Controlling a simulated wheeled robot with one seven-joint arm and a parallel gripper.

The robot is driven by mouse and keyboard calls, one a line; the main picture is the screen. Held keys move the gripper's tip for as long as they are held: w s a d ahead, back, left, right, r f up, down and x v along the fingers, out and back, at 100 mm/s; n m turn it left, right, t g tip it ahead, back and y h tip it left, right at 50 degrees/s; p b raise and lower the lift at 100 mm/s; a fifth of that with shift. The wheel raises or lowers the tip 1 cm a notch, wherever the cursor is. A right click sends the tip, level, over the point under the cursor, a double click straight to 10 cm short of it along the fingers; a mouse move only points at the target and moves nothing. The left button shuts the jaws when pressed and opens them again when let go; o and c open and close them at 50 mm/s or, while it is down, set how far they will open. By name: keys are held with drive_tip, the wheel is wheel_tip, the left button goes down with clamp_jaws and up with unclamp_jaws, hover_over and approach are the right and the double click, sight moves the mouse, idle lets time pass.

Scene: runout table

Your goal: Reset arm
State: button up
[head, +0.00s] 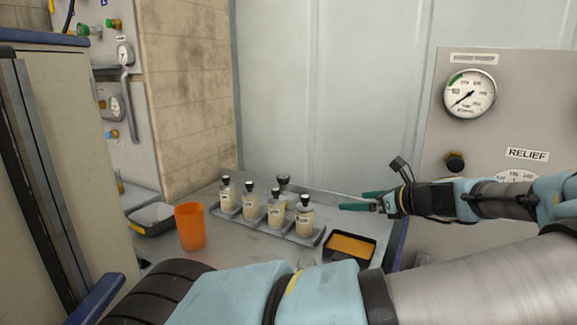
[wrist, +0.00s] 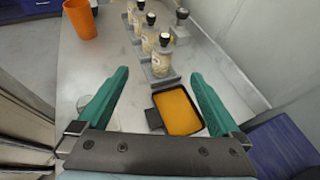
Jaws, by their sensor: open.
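My gripper (head: 362,201) is open and empty, with green fingers, above the right end of the grey table (head: 265,249). In the wrist view my gripper (wrist: 155,95) has its two fingers spread wide. Below them lies a shallow black tray with an orange inside (wrist: 178,110); this tray (head: 350,246) also shows in the head view, below and apart from my gripper. My arm reaches in from the right in the head view.
Several stoppered bottles (head: 250,207) stand in a row on a grey rack (head: 290,236). An orange cup (head: 190,227) stands left of them. A clear glass item (head: 306,262) is near the front edge. A gauge panel (head: 500,110) rises at right, a wall behind.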

drive_tip(key=s+a+f+n+g+h, duration=0.1)
drive_tip(key=s+a+f+n+g, duration=0.1)
drive_tip(key=a+f+n+g, duration=0.5)
drive_tip(key=s+a+f+n+g+h, duration=0.1)
drive_tip(key=s+a+f+n+g, duration=0.3)
drive_tip(key=a, duration=0.7)
drive_tip(key=s+a+r+n+t+h, duration=0.25)
drive_tip(key=a+r+n, duration=0.2)
drive_tip(key=n, duration=0.35)
drive_tip(key=s+a+r+n+t+h, duration=0.1)
drive_tip(key=s+a+r+n+h, duration=0.25)
drive_tip(key=r+n, duration=0.35)
wheel_tip(320, 180, down, 12)
drive_tip(key=s+d+n+g+b, duration=0.1)
drive_tip(key=s+b, duration=0.1)
drive_tip(key=b, duration=0.8)
drive_tip(key=shift+r, duration=0.15)
drive_tip(key=shift+g, duration=0.25)
